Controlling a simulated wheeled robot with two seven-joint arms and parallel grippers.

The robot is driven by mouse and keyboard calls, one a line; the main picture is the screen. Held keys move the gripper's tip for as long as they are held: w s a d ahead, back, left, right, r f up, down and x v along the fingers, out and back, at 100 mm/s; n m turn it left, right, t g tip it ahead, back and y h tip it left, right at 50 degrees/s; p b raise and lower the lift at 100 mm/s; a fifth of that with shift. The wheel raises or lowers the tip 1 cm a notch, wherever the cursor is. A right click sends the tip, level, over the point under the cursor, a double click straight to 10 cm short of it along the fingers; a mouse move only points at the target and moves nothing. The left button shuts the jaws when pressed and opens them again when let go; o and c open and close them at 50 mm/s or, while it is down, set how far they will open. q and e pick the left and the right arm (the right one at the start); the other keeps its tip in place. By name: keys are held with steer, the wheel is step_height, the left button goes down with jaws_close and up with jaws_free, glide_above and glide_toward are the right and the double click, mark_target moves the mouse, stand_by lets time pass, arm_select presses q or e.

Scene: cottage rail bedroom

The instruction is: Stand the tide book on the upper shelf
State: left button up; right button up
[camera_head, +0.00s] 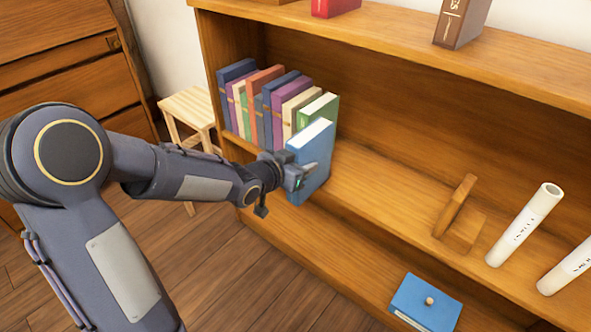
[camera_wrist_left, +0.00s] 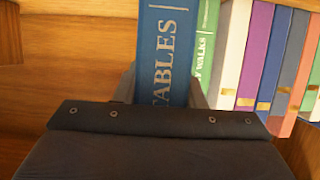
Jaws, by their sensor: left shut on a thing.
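The tide book is blue and upright, and shows in the head view (camera_head: 314,152). In the left wrist view its spine (camera_wrist_left: 165,45) reads "TABLES". My left gripper (camera_head: 297,179) is shut on it at the spine, with one finger on each side. The book stands at the front right end of a row of books (camera_head: 266,98) on the upper shelf (camera_head: 385,185), beside a green book (camera_head: 318,105). I cannot tell whether its bottom edge touches the shelf. My right gripper is out of view.
Right of the book the shelf is clear up to a wooden bookend (camera_head: 456,210) and white rolled tubes (camera_head: 525,225). A wooden stool (camera_head: 190,108) stands left. The bookcase top (camera_head: 400,40) overhangs above.

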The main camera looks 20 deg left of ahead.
arm_select(q)
steer(key=shift+w+d+b, duration=0.2)
steer(key=shift+w+d, duration=0.1)
steer(key=shift+w, duration=0.5)
steer(key=shift+w+d+b, duration=0.15)
steer(key=shift+w+d, duration=0.2)
steer(key=shift+w, duration=0.45)
steer(key=shift+w+d+b, duration=0.2)
steer(key=shift+w+d, duration=0.1)
steer(key=shift+w, duration=0.5)
steer(key=shift+w+a+f+p, duration=0.15)
steer(key=shift+a+p, duration=0.15)
steer(key=shift+a, duration=0.2)
steer(key=shift+w+a+f+p, duration=0.15)
steer(key=shift+a+p, duration=0.15)
steer(key=shift+a, duration=0.2)
steer(key=o, duration=1.3)
steer(key=shift+s+f+p+v, duration=0.2)
steer(key=shift+f+p+v, duration=0.5)
steer(key=shift+v, duration=1.65)
steer(key=shift+s+f+p+v, duration=0.2)
steer(key=shift+p+v, duration=0.95)
steer(key=shift+v, duration=1.25)
steer(key=shift+s+f+p+v, duration=0.15)
steer(key=shift+f+p+v, duration=0.55)
steer(key=shift+v, duration=1.65)
